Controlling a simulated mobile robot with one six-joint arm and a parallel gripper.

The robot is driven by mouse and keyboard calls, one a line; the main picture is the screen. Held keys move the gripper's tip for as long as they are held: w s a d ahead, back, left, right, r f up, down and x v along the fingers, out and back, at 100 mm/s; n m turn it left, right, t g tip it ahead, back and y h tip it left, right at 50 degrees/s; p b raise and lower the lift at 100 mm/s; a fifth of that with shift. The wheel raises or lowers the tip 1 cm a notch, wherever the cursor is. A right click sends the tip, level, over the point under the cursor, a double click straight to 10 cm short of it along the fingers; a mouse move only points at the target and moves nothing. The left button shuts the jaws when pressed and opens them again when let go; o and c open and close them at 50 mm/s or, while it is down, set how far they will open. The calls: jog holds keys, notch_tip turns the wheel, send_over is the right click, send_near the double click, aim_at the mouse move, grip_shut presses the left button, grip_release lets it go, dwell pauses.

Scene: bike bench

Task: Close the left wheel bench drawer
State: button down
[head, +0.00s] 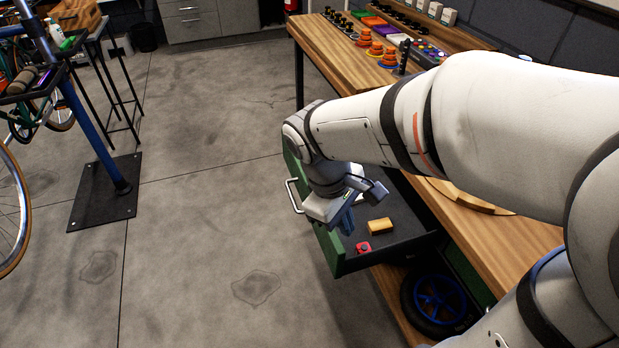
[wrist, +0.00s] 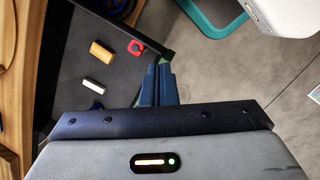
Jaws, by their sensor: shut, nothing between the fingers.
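The drawer (head: 400,238), green with a dark inner floor, is pulled out from the wooden bench. Its green front (head: 329,250) faces left and carries a pale bar handle (head: 292,196). A yellow-orange block (head: 380,226) and a small red piece (head: 363,248) lie inside; a small white piece (wrist: 94,85) shows in the wrist view. My gripper (head: 347,222) is shut and empty, over the drawer's front end. In the wrist view its blue fingertips (wrist: 159,80) appear beside the inner side of the front; I cannot tell whether they touch it.
The wooden bench top (head: 335,62) runs along the right, with orange cones (head: 375,50) on it. A wheel with blue spokes (head: 438,299) sits below. A bike stand base (head: 105,192) stands at left; the concrete floor between is clear.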

jog(key=a+f+n+t+h+b, duration=0.1)
jog(key=a+f+n+h+b, duration=0.2)
jog(key=a+f+n, duration=0.4)
jog(key=a+f+n+t+h+b, duration=0.2)
jog(key=a+f+n, duration=0.15)
jog(key=a, duration=0.45)
jog(key=b, duration=0.3)
send_near(330, 259)
notch_tip(330, 259, down, 4)
jog(key=d, duration=0.1)
jog(key=w+d+n, duration=0.1)
jog(key=shift+w+d+f, duration=0.15)
jog(key=shift+d+f, duration=0.15)
jog(key=shift+d, duration=0.05)
jog(key=shift+w+d, duration=0.1)
jog(key=shift+d, duration=0.35)
